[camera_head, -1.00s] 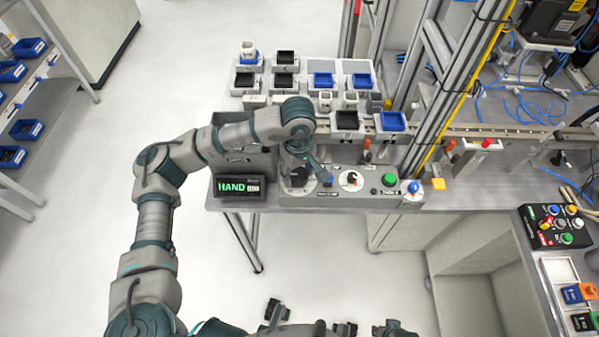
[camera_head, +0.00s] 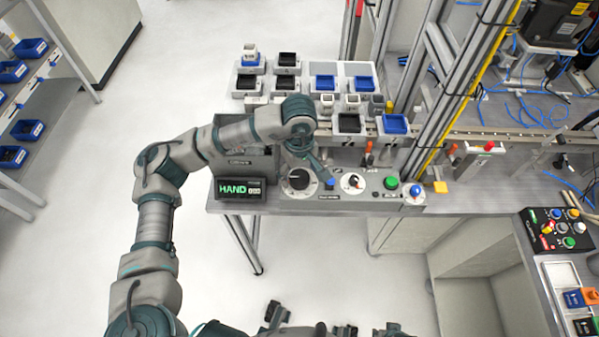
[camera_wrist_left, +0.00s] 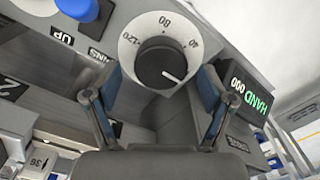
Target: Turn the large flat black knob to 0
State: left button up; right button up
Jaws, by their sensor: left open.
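The large flat black knob (camera_head: 299,179) sits on a round white dial at the left of the grey control panel in the head view. The dial figures 120, 80 and 40 are readable; the lower part of the dial is hidden. My left gripper (camera_wrist_left: 162,80) is open, its two fingers apart on either side of the knob's lower side in that view. I cannot tell whether they touch it. In the head view the left gripper (camera_head: 312,164) is just above the panel beside the knob.
A display reading HAND 000 (camera_wrist_left: 243,102) stands beside the dial. A smaller black knob (camera_head: 353,181), a blue control (camera_head: 330,183), a green button (camera_head: 391,182) and a blue-topped button (camera_head: 415,191) sit to the right. Bins (camera_head: 349,122) stand behind the panel.

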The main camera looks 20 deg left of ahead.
aim_at(299, 175)
pick_arm(q)
notch_tip(299, 175, up, 11)
dwell(0.3)
jog(key=shift+w, duration=0.1)
